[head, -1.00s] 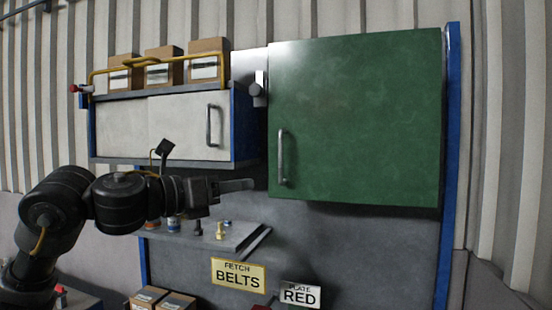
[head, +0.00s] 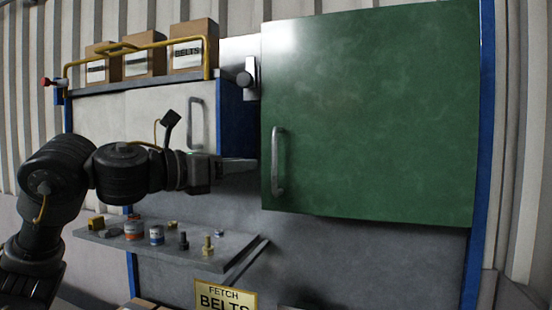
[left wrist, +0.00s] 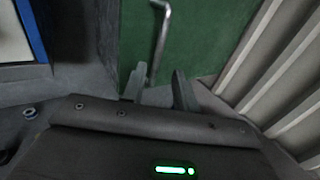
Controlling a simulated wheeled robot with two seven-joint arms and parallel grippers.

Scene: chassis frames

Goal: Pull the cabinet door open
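The green cabinet door (head: 375,115) fills the right half of the head view and looks shut. Its grey vertical bar handle (head: 278,162) is near the door's left edge. My left gripper (head: 250,166) points right, just left of the handle in the head view. In the left wrist view its two fingers (left wrist: 160,88) stand apart, with the lower end of the handle (left wrist: 157,45) ahead between them in the picture. The fingers look empty, and I cannot tell whether they touch the handle. My right gripper is not in view.
A white cabinet (head: 130,120) with its own handle is left of the green door, with cardboard boxes (head: 146,57) behind a yellow rail on top. A shelf (head: 140,240) with cans and bolts is below my left arm. A latch-like fitting (head: 250,78) is at the door's left edge.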

